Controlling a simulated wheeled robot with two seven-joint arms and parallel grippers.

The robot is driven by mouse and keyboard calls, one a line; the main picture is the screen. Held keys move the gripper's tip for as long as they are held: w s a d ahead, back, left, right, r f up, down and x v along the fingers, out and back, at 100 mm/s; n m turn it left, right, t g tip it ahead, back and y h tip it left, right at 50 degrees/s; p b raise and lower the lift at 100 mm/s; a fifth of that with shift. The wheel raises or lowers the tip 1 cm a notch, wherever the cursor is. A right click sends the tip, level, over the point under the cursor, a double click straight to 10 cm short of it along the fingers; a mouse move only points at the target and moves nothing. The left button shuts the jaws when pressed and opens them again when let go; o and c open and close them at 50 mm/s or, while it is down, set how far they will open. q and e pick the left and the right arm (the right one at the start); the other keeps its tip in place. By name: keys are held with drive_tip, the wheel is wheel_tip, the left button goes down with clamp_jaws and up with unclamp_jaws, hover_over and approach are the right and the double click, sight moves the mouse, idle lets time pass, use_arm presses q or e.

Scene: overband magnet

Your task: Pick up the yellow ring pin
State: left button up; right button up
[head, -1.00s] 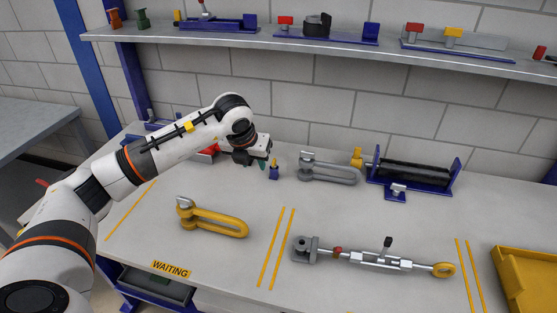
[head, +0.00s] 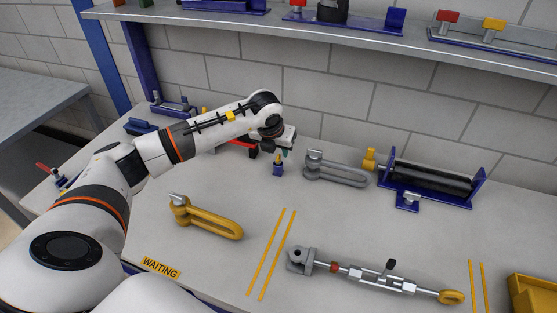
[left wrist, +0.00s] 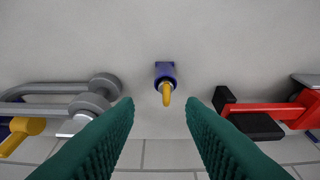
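The yellow ring pin (left wrist: 166,92) stands in a small blue holder (left wrist: 165,73) on the bench, near the middle of the left wrist view. In the head view the pin's yellow tip (head: 278,158) shows small above the blue holder (head: 277,170). My left gripper (head: 287,151) is just above and behind the pin in the head view. In the left wrist view its two green ribbed fingers (left wrist: 165,130) are wide apart, with nothing between them. The pin lies beyond the fingers, roughly centred on the gap. My right gripper is not in view.
A grey shackle (head: 335,173) and a red tool (left wrist: 268,110) lie on opposite sides of the pin. A blue roller stand (head: 430,184) is farther right. A yellow shackle (head: 207,218) and a turnbuckle (head: 375,277) lie nearer. A shelf (head: 340,32) runs above.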

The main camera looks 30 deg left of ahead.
sight(278, 156)
use_arm(q)
drive_tip(key=x, duration=0.1)
drive_tip(key=p+x, duration=0.1)
drive_tip(key=x, duration=0.1)
drive_tip(key=a+x, duration=0.1)
drive_tip(key=x, duration=0.1)
drive_tip(key=shift+w+f, duration=0.15)
drive_tip(key=shift+w, duration=0.15)
clamp_jaws()
